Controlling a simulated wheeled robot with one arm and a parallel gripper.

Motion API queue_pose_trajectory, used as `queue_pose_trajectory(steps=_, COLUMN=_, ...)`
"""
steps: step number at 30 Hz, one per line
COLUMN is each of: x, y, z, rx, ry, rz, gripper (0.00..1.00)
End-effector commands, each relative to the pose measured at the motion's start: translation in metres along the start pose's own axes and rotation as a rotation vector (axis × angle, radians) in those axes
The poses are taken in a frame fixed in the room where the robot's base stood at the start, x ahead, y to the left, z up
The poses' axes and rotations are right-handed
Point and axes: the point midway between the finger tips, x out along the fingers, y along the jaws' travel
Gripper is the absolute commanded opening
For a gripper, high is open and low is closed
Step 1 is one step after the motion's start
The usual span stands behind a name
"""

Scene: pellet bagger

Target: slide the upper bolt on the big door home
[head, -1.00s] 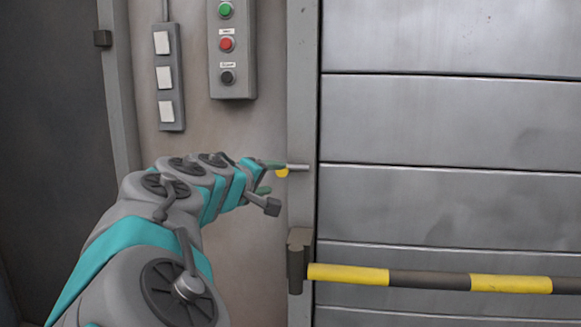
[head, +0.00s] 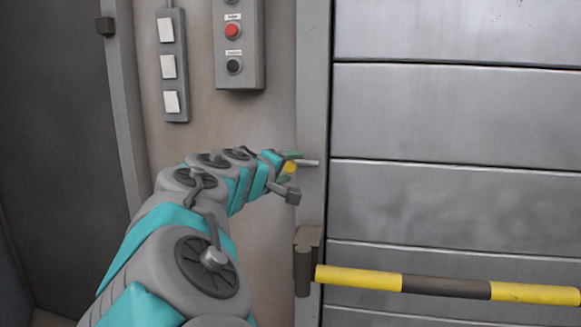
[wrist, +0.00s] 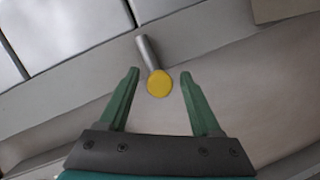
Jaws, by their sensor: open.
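The bolt (head: 309,163) is a short grey metal rod with a yellow round knob (head: 290,167), on the frame at the left edge of the big slatted door (head: 440,120). In the wrist view the rod (wrist: 147,52) points up toward the door and the yellow knob (wrist: 159,83) lies between the fingertips. My gripper (head: 288,168) is open, with its green fingers on either side of the knob. In the wrist view my gripper (wrist: 159,75) shows a gap between each finger and the knob. Only this one bolt is visible.
A yellow and black striped bar (head: 445,286) crosses the door below the bolt, from a dark bracket (head: 307,262). A push-button box (head: 238,50) and a switch panel (head: 172,66) are on the wall above my arm.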

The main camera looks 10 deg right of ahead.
Motion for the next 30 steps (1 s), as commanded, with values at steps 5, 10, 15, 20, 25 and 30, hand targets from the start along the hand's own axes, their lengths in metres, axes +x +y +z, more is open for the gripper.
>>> queue_pose_trajectory(steps=5, x=-0.0001, y=0.0000, z=0.0000, rx=0.000, ry=0.000, rz=0.000, gripper=0.53)
queue_pose_trajectory(steps=10, x=-0.0001, y=0.0000, z=-0.0001, rx=0.000, ry=0.000, rz=0.000, gripper=0.34)
queue_pose_trajectory(steps=15, x=-0.0001, y=-0.0002, z=-0.0001, rx=-0.001, ry=0.000, rz=0.000, gripper=0.15)
queue_pose_trajectory(steps=20, x=-0.0001, y=-0.0003, z=0.0000, rx=0.000, ry=0.000, rz=0.000, gripper=0.00)
queue_pose_trajectory(steps=25, x=-0.0001, y=-0.0003, z=0.0000, rx=0.000, ry=0.000, rz=-0.001, gripper=0.00)
queue_pose_trajectory(steps=30, x=0.0000, y=-0.0005, z=0.0002, rx=-0.001, ry=0.000, rz=-0.001, gripper=0.00)
